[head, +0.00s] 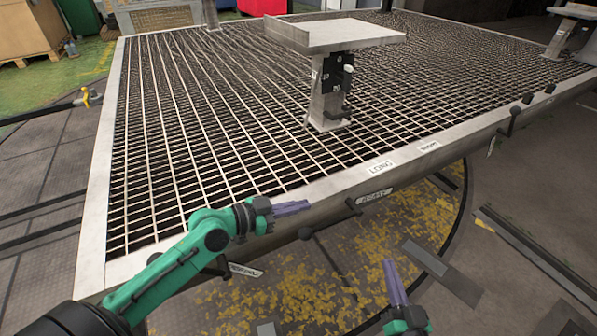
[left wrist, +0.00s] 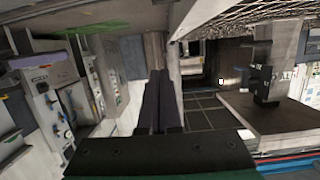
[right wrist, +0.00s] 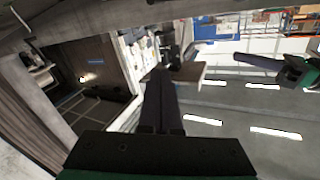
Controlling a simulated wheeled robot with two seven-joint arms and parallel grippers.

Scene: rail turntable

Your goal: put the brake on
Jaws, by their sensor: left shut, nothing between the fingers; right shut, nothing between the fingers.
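The turntable deck (head: 96,205) is a grey-framed metal grating. Dark handles sit along its near side: one (head: 353,206) next to a white label (head: 373,196), and a round-ended one (head: 305,233) further left. Another handle (head: 512,120) hangs at the right. I cannot read the labels or tell which handle is the brake. My left gripper (head: 308,207) is shut and empty, just above the near rim, left of the labelled handle and apart from it. Its shut fingers show in the left wrist view (left wrist: 160,100). My right gripper (head: 389,266) is shut and empty, lower, in front of the deck.
A pedestal with a flat plate (head: 350,34) stands on the grating. Two more labels (head: 381,167) lie on the rim. Another label (head: 245,270) is below the rim by my left arm. Yellow-patterned floor (head: 290,295) and flat grey plates (head: 450,280) lie in front.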

